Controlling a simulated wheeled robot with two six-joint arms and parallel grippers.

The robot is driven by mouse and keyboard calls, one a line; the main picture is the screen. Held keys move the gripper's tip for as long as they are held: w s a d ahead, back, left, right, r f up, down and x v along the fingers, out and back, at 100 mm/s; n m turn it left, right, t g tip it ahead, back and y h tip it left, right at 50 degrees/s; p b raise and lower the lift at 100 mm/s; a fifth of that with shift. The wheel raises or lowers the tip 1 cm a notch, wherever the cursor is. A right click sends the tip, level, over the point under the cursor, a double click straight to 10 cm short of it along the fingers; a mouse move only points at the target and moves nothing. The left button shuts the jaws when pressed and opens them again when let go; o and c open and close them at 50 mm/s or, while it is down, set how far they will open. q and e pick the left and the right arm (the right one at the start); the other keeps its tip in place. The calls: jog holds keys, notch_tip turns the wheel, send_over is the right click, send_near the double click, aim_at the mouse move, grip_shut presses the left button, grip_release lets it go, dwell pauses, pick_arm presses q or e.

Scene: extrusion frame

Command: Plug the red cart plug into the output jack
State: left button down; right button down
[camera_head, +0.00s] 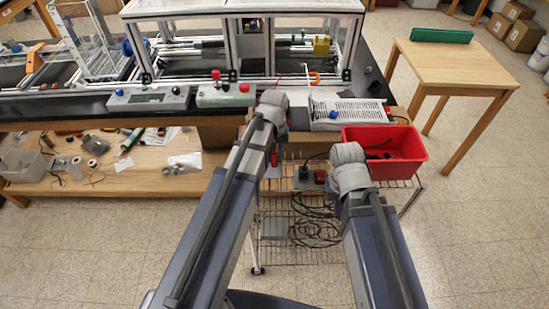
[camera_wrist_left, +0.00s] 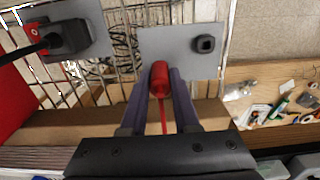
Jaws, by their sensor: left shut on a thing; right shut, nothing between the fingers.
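In the left wrist view my left gripper (camera_wrist_left: 160,84) is shut on the red cart plug (camera_wrist_left: 161,76), with a thin red cord trailing back from it. A black square jack (camera_wrist_left: 205,44), seemingly the output jack, sits on a grey plate (camera_wrist_left: 180,62). The plug is beside the jack, to its left and lower in the picture, apart from it. In the head view the left wrist (camera_head: 272,108) hides most of the left gripper. My right gripper (camera_head: 350,172) is right of it; its fingers are hidden behind its wrist.
A second grey plate (camera_wrist_left: 92,20) bears a black connector (camera_wrist_left: 70,38) with a black cable. A red bin (camera_head: 400,145) stands right of my right wrist. A wire shelf (camera_head: 300,253) holds looped black cables. The workbench (camera_head: 90,180) holds tools at left.

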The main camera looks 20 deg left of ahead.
aim_at(274, 154)
pick_arm(q)
jog(key=shift+r, duration=0.2)
pick_arm(e)
jog(key=shift+r, duration=0.15)
dwell(0.5)
